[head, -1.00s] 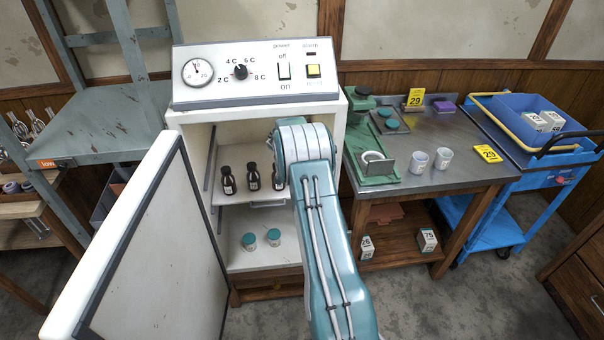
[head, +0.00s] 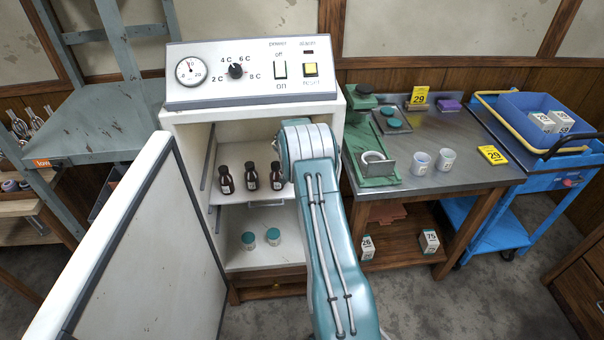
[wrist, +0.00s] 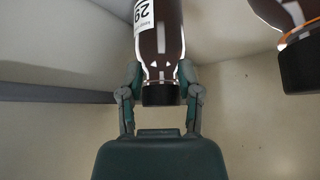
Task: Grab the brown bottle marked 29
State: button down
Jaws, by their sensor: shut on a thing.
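In the wrist view, the brown bottle marked 29 (wrist: 160,38) appears upside down, with its black cap toward my gripper and part of its white label showing. My gripper (wrist: 160,76) is shut on it, one finger on each side near the cap. A second brown bottle (wrist: 292,15) with a black cap is at the upper right, apart from the fingers. In the head view my arm hides the gripper. Three brown bottles (head: 252,178) stand upright on the cabinet's upper shelf, left of my arm; their numbers are too small to read.
The white cabinet (head: 190,125) encloses the shelves, and its open door (head: 135,250) stands at the left. Two teal-capped jars (head: 260,239) stand on the lower shelf.

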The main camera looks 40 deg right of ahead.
jog(key=s+a+r, duration=0.1)
jog(key=s+a, duration=0.3)
jog(key=a, duration=0.4)
jog(key=s+a+r, duration=0.1)
jog(key=s+a, duration=0.3)
jog(key=a, duration=0.5)
jog(key=shift+r, duration=0.25)
jog(key=shift+c, duration=1.4)
grip_release()
jog(key=shift+a+r, duration=0.1)
